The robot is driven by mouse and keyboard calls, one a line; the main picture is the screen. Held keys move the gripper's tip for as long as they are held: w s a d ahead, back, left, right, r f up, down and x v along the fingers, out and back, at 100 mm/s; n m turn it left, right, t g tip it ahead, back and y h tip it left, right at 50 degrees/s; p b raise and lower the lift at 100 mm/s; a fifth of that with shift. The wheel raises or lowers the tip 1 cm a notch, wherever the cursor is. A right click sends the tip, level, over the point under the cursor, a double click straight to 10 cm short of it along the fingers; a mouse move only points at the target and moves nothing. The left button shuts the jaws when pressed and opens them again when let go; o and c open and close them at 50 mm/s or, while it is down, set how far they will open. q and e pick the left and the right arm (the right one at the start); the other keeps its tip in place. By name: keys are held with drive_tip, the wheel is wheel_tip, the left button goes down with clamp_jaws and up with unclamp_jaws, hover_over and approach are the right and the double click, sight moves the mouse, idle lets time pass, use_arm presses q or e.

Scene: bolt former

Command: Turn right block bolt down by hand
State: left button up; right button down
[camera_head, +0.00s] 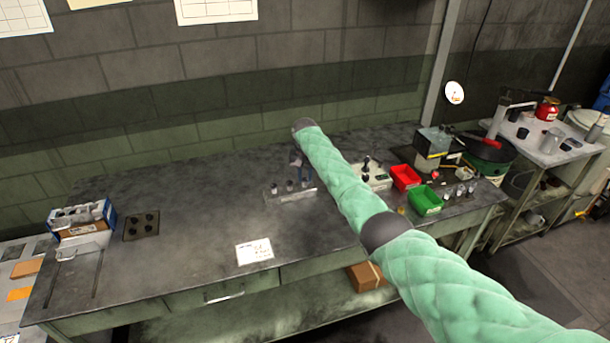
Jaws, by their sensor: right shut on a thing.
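A low grey metal block (285,194) with small dark upright bolts stands in the middle of the workbench. My right arm, in a green padded sleeve, reaches in from the lower right across the bench. My right gripper (297,162) is small and dark, beside the far end of the sleeve and over the right part of the block. It is shut on a bolt there, which the gripper mostly hides. How far down that bolt sits cannot be told. My left gripper is out of view.
A pale block with black knobs (374,175), a red bin (405,177) and a green bin (426,201) stand right of my arm. A white sheet (254,251) lies near the front edge. A blue-white box (82,218) and a dark plate (141,226) are left. The left-middle bench is clear.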

drive_tip(key=shift+w+r, duration=0.15)
drive_tip(key=shift+r, duration=0.1)
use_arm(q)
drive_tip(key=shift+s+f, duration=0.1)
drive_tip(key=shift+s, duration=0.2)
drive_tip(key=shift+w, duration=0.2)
use_arm(e)
drive_tip(key=c, duration=1.4)
unclamp_jaws()
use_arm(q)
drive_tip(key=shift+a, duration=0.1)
use_arm(e)
drive_tip(key=shift+o, duration=0.8)
drive_tip(key=shift+f, duration=0.15)
